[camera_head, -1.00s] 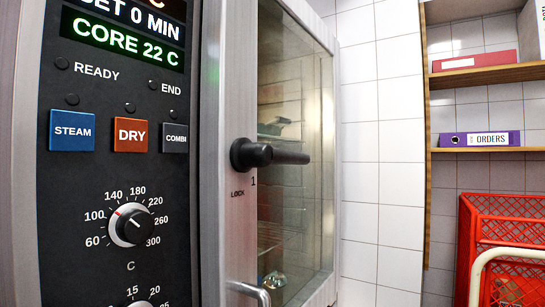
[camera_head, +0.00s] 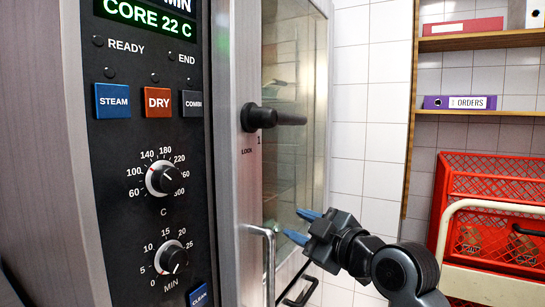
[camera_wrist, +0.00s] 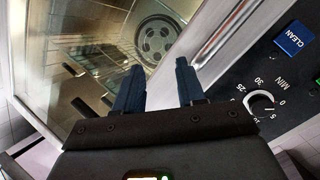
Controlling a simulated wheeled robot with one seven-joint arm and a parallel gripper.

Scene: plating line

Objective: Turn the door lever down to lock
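The black door lever (camera_head: 262,117) sticks out level to the right from the oven door (camera_head: 247,190), above a "LOCK" label. My gripper (camera_head: 303,227) is below and to the right of the lever in the head view, in front of the door glass and apart from the lever. Its two blue fingers are spread with nothing between them. In the wrist view my gripper (camera_wrist: 157,78) also shows open and empty, facing the door glass and frame. I cannot clearly make out the lever in the wrist view.
The control panel (camera_head: 150,130) with buttons and dials is left of the door. A metal handle (camera_head: 268,262) is low on the door. Red crates (camera_head: 490,200) and wooden shelves (camera_head: 480,115) with binders stand at the right, beside a white tiled wall.

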